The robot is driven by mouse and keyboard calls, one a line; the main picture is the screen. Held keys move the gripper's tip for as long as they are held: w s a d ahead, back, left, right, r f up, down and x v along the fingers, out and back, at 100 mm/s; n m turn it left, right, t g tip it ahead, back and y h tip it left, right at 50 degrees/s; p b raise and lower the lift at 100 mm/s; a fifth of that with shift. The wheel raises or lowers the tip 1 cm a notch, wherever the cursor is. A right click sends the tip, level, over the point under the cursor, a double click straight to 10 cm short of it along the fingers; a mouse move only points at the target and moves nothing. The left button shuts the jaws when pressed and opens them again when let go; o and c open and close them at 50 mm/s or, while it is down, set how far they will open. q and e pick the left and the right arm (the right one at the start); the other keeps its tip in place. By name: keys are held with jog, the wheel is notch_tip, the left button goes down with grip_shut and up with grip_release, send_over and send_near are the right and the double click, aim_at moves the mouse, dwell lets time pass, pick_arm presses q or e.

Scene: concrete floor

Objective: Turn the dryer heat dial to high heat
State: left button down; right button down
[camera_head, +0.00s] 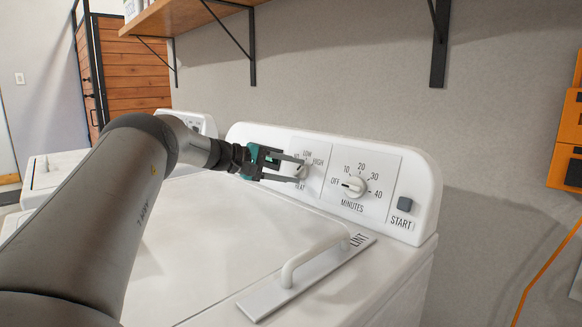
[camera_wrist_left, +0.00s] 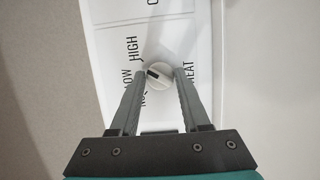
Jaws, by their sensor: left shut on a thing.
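The white dryer's heat dial (camera_head: 303,170) sits on the control panel under the labels LOW and HIGH, with HEAT below it. My left gripper (camera_head: 299,170) reaches in from the left, its two dark fingers at the dial. In the left wrist view the round dial (camera_wrist_left: 159,76) lies between the fingertips (camera_wrist_left: 160,75), which are closed on its sides. A short dark mark on the dial faces left, roughly between LOW and HIGH; its exact setting is hard to tell. My right gripper is not in view.
The minutes dial (camera_head: 354,186) and START button (camera_head: 404,204) are to the right on the same panel. A white handle (camera_head: 312,258) stands on the LINT cover of the dryer top. A wooden shelf (camera_head: 185,14) with black brackets hangs above.

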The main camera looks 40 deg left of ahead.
pick_arm(q)
jog(key=shift+m+g+p, duration=0.3)
jog(key=shift+m+p, duration=0.05)
jog(key=shift+m, duration=0.55)
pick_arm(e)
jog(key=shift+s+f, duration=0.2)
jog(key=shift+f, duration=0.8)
pick_arm(q)
jog(key=shift+c, duration=1.9)
grip_release()
jog(key=shift+r, duration=0.1)
jog(key=shift+s+a+r, duration=0.1)
jog(key=shift+s+a, duration=0.1)
jog(key=shift+s, duration=0.05)
jog(key=p+v, duration=0.6)
jog(key=v, duration=0.8)
jog(key=shift+s+r, duration=0.2)
jog(key=shift+s, duration=0.05)
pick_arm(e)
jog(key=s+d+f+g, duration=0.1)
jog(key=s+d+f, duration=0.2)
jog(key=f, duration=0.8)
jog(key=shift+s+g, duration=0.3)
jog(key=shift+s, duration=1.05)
